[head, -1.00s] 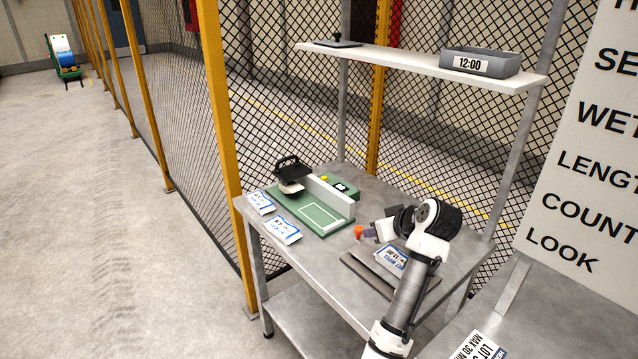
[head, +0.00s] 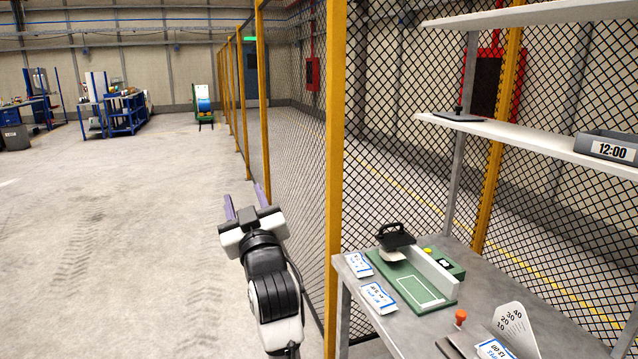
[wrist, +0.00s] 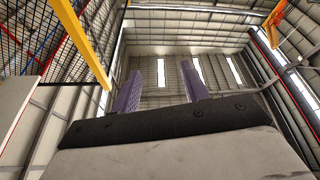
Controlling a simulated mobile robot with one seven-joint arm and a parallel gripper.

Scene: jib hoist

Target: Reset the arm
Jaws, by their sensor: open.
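My gripper (head: 245,203) is raised in the head view, left of the yellow fence post and apart from the workbench. Its two purple fingers stand apart with nothing between them. In the wrist view the gripper (wrist: 160,88) points up toward the hall's roof, and the gap between the fingers is empty. My arm below it is folded upright in front of the concrete floor.
The metal workbench (head: 400,325) at right holds a green fixture (head: 425,288), white packets (head: 378,297) and an orange knob (head: 460,316). A shelf (head: 540,139) with a grey 12:00 bin (head: 610,148) stands above. Mesh fence and a yellow post (head: 335,170) are close to my arm. Open floor lies left.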

